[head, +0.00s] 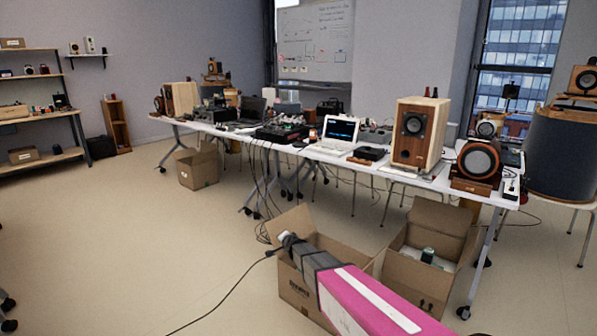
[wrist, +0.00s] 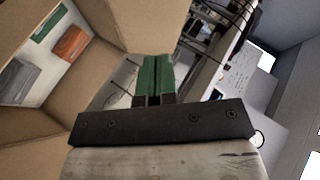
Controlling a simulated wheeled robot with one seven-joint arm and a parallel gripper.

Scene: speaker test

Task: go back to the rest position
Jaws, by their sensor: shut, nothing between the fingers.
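My gripper (wrist: 155,75) shows in the wrist view with its two green fingers closed together and nothing between them. In the head view my arm reaches in from the bottom right, and its end (head: 286,238) is over the back left edge of an open cardboard box (head: 297,291). The fingers are too small to make out there. In the wrist view an open cardboard box (wrist: 107,20) fills the left side, beside the fingers. Inside it lie an orange-brown item (wrist: 71,44), a grey item (wrist: 37,78) and a green item.
A second open box (head: 408,285) with a small dark item (head: 428,255) stands to the right. Behind runs a long white table (head: 430,182) with speakers, a laptop (head: 340,132) and hanging cables. Another box (head: 197,170) stands under it. The floor (head: 130,235) at left is mostly clear.

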